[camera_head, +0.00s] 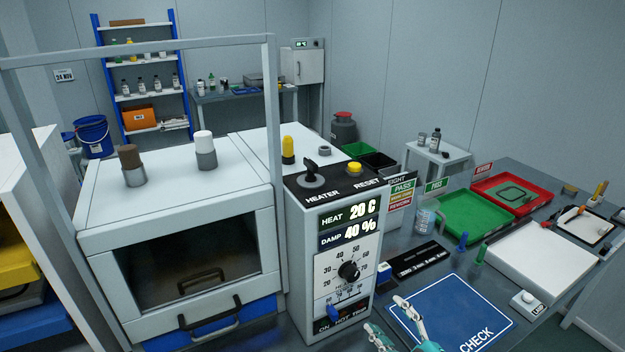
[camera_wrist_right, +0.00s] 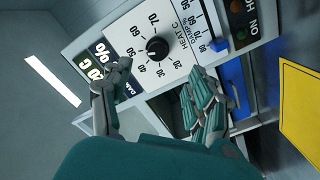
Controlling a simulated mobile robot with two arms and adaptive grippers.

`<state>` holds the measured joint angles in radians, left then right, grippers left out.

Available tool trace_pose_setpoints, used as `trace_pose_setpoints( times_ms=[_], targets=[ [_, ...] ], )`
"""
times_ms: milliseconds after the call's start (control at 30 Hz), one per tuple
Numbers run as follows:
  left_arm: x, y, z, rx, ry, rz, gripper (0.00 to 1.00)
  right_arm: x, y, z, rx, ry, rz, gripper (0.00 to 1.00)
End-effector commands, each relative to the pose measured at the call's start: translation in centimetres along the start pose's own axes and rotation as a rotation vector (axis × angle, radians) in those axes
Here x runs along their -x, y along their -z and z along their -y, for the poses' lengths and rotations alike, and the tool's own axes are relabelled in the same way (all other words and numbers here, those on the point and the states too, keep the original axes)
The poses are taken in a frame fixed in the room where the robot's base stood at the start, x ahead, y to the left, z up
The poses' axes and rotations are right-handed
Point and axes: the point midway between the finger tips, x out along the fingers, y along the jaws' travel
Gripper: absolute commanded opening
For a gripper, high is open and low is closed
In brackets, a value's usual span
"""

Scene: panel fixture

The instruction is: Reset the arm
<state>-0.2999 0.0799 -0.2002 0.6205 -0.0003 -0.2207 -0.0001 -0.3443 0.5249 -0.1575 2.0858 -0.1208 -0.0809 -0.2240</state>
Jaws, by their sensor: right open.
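My right gripper (camera_head: 391,321) is at the bottom of the head view, in front of the panel's lower right and over the near edge of the blue CHECK mat (camera_head: 455,312). Its two fingers are spread with nothing between them; they also show apart in the right wrist view (camera_wrist_right: 158,95). The control panel (camera_head: 325,265) has a black dial knob (camera_head: 348,271), which also shows in the wrist view (camera_wrist_right: 157,48), apart from the fingers. A blue slider (camera_head: 333,312) is low on the panel. On top are a black heater switch (camera_head: 311,174) and a yellow reset button (camera_head: 354,167). My left gripper is not visible.
A white chamber (camera_head: 180,225) with a dark window stands left of the panel, under a grey frame (camera_head: 273,110). Right are a green tray (camera_head: 445,222), a red tray (camera_head: 540,190) and a white board (camera_head: 550,265). Blue and green pegs stand between mat and trays.

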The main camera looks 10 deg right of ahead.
Motion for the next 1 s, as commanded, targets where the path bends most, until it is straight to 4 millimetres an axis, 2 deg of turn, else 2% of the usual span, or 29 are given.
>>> trace_pose_setpoints(
  times_ms=[167,300,400,633,900,933,1000],
  targets=[
    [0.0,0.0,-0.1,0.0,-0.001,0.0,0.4,1.6,-2.4,2.5,-0.161,0.035,0.242,0.59],
    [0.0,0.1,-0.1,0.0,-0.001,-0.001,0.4,5.5,-4.7,6.0,-0.357,0.099,0.551,0.59],
    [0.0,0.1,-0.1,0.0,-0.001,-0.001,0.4,8.4,-5.5,8.1,-0.458,0.143,0.719,0.59],
    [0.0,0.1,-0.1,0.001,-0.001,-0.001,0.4,13.9,-5.4,11.6,-0.613,0.227,0.988,0.59],
    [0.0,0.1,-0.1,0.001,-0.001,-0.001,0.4,19.8,-3.8,14.4,-0.742,0.319,1.233,0.59],
    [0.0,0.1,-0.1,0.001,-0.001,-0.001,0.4,20.3,-3.7,14.7,-0.753,0.328,1.256,0.59],
    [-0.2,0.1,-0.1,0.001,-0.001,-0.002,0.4,19.5,-5.6,16.2,-0.744,0.331,1.259,0.59]
  ],
)
